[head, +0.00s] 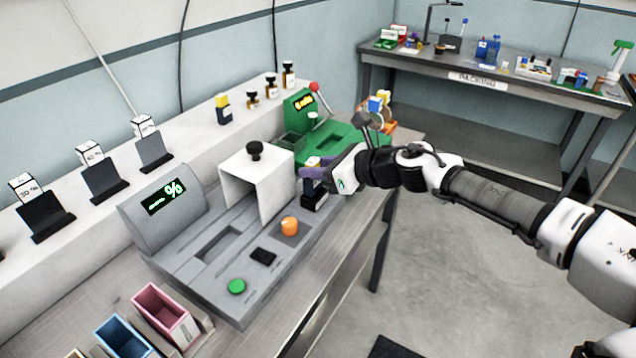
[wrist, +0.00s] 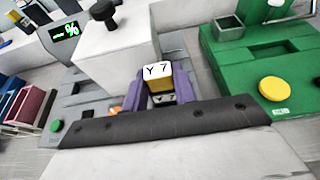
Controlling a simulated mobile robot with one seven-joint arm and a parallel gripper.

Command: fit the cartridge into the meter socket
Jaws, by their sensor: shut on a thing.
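My gripper (head: 314,176) has purple fingers and is shut on a cartridge (head: 313,200), which has a dark lower body and a yellow and white top. In the wrist view the cartridge top (wrist: 158,72) reads "Y 7" and sits upright between the fingers. The grey meter (head: 165,240) has a green % display and a rectangular recess (head: 220,243) in its deck; I cannot tell whether this is the socket. The held cartridge is at the meter's right end, beside the white cover (head: 262,180) with a black knob. The cartridge's underside is hidden.
The meter's deck also holds an orange knob (head: 290,226), a black pad (head: 263,256) and a green button (head: 237,286). A green machine (head: 330,140) stands just behind my gripper. Pink (head: 165,312) and blue (head: 122,338) bins are at the front left. Small bottles stand on the shelf.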

